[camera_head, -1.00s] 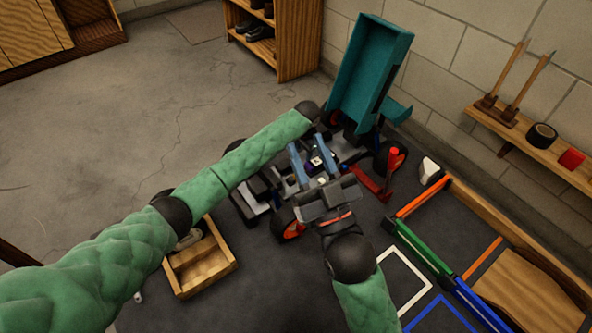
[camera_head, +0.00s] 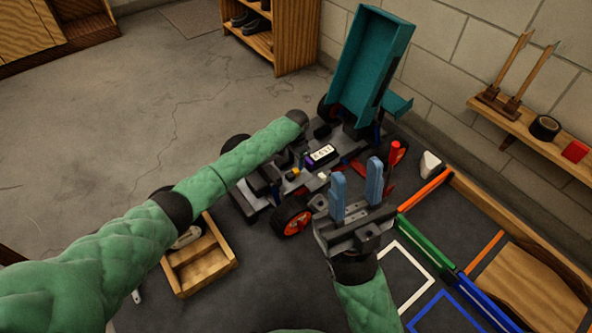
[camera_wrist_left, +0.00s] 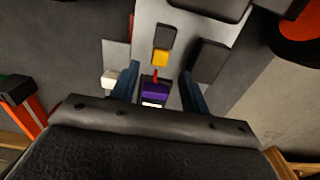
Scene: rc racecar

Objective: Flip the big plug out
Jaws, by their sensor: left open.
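The RC car (camera_head: 270,185) stands on a dark mat, its teal body shell (camera_head: 365,75) tipped up at the back. In its chassis are a battery-like block with a white label (camera_head: 320,153), a purple piece and a small yellow plug-like piece (camera_head: 295,170). My left gripper (camera_wrist_left: 158,68) is open in the left wrist view. Its blue fingers are spread either side of the purple piece (camera_wrist_left: 156,90), a red bit and the yellow piece (camera_wrist_left: 160,58); contact is unclear. In the head view its fingers are hidden. My right gripper (camera_head: 356,172) is open and empty, near the car's right side.
A wooden box (camera_head: 200,265) lies at front left. Coloured rails (camera_head: 425,240) and a white block (camera_head: 430,163) are at right. A red-handled tool (camera_head: 394,150) stands by the rear wheel. Floor at left is clear.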

